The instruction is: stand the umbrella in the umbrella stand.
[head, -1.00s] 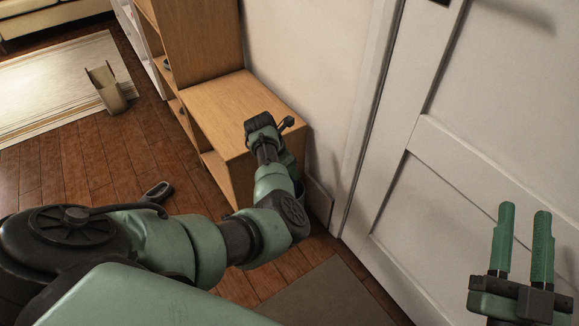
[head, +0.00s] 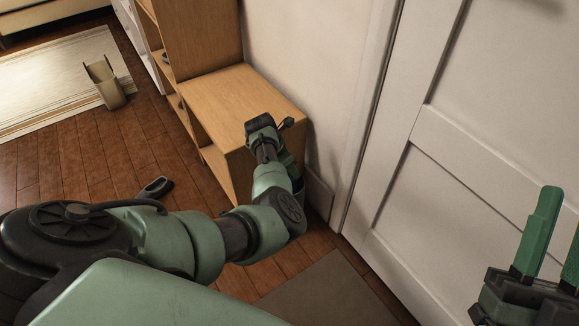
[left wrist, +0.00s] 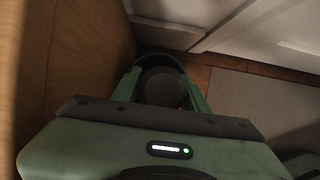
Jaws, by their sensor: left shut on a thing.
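My left gripper (left wrist: 160,90) is shut on a dark, round-ended thing (left wrist: 162,88), seen end-on between its green fingers in the left wrist view; it appears to be the umbrella. The rest of its length is hidden. In the head view the left gripper (head: 289,162) points down beside the wooden bench's right end, mostly hidden by my own wrist. A dark vessel (head: 299,186), likely the umbrella stand, shows partly behind my forearm near the wall. I cannot tell whether the umbrella is inside it. My right gripper (head: 563,208) is open and empty at the right edge.
The low wooden bench (head: 243,92) is close on the left of my left gripper. A white door (head: 460,170) and the wall are to the right. A grey mat (head: 325,293) lies on the floor. A dark shoe-like thing (head: 155,187) and an open beige holder (head: 108,88) stand further left.

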